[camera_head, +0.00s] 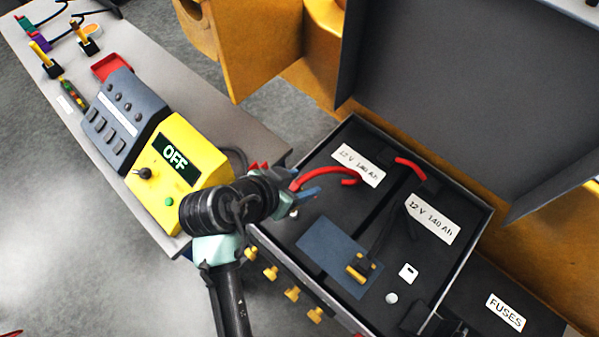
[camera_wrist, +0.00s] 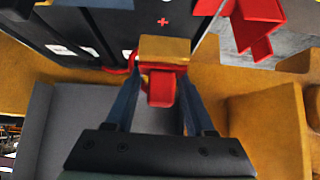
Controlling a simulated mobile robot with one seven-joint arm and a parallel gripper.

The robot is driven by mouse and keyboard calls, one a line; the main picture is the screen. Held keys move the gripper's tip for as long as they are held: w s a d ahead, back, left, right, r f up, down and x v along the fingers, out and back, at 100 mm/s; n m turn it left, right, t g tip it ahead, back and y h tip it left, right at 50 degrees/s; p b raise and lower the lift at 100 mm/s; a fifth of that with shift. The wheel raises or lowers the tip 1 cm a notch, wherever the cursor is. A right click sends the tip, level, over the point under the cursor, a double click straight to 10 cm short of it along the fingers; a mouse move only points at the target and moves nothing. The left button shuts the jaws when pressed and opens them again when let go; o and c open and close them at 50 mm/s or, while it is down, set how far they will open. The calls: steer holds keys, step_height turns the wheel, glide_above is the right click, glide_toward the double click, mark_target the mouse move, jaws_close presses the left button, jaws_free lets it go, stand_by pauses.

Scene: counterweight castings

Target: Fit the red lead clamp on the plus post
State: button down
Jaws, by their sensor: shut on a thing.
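My gripper (camera_head: 306,194) is at the left part of the open battery box, with its blue fingers also in the wrist view (camera_wrist: 160,92). The fingers are shut on the red part of the red lead clamp (camera_wrist: 162,90). The clamp's brass-coloured block (camera_wrist: 165,48) sticks out beyond the fingertips. A red plus mark (camera_wrist: 163,21) shows on the dark battery top just beyond the block. I cannot make out the plus post, or whether the clamp touches it. In the head view my gripper hides the clamp; a red lead (camera_head: 328,173) curves beside the fingers.
A brass-coloured clamp (camera_head: 361,265) on a black lead lies on a blue mat (camera_head: 325,247) over the batteries. Box walls (camera_head: 468,262) surround them. A yellow unit reading OFF (camera_head: 190,160) stands left on a grey bench (camera_head: 240,125). A large grey panel (camera_head: 460,90) rises behind.

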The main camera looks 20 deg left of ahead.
steer(key=shift+d+r, duration=0.1)
steer(key=b, duration=0.4)
glide_above(298, 210)
steer(key=shift+w+d+f, duration=0.1)
steer(key=shift+w+f, duration=0.05)
steer(key=shift+f, duration=1.35)
steer(key=shift+w+d+f, duration=0.1)
steer(key=shift+f, duration=1.35)
steer(key=shift+f+b, duration=1.15)
steer(key=shift+f, duration=0.5)
steer(key=shift+c, duration=0.9)
jaws_free()
steer(key=shift+s+a, duration=0.1)
steer(key=shift+a, duration=0.05)
steer(key=shift+s+r, duration=0.1)
steer(key=shift+r, duration=0.1)
steer(key=b+v, duration=0.2)
steer(key=v, duration=1)
steer(key=shift+s+r, duration=0.2)
steer(key=shift+s, duration=0.05)
